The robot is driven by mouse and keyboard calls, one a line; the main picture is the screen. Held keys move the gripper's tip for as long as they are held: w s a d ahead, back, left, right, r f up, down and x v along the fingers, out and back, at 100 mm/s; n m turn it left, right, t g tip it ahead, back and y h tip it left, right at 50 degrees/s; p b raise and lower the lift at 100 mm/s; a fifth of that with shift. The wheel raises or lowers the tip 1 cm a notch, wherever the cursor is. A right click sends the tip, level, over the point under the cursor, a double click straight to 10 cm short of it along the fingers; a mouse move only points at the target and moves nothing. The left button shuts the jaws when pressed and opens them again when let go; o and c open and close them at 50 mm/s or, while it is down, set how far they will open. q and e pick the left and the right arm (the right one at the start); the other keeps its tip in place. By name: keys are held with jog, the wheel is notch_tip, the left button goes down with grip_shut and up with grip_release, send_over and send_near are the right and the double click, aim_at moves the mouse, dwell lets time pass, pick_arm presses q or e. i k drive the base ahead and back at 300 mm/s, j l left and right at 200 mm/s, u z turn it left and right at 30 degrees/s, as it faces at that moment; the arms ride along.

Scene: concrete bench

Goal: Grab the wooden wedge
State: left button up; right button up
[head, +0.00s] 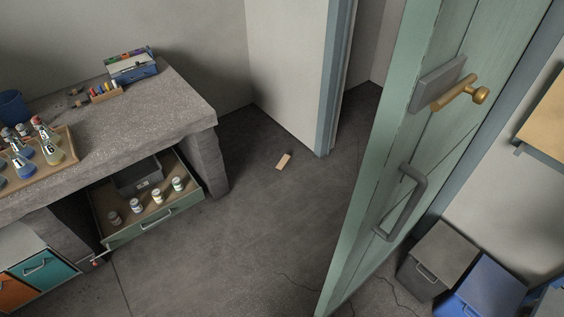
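The wooden wedge (283,161) is a small, light tan block lying on the dark grey floor. It is near the middle of the head view, to the left of the door frame and a little out from the wall. Nothing covers it and nothing touches it except the floor. Neither of my grippers shows in the head view.
A green door (390,170) with a brass handle stands open at the right. Bins (437,258) stand behind it. A concrete bench (180,103) at the left has an open drawer (156,228) with jars.

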aim_at(286, 159)
jog(key=i+j, duration=0.35)
jog(key=j, duration=0.15)
jog(key=i+j+z, duration=0.1)
jog(key=i+j, duration=0.25)
jog(key=j, duration=0.15)
jog(key=i+j, duration=0.35)
jog(key=j, duration=0.15)
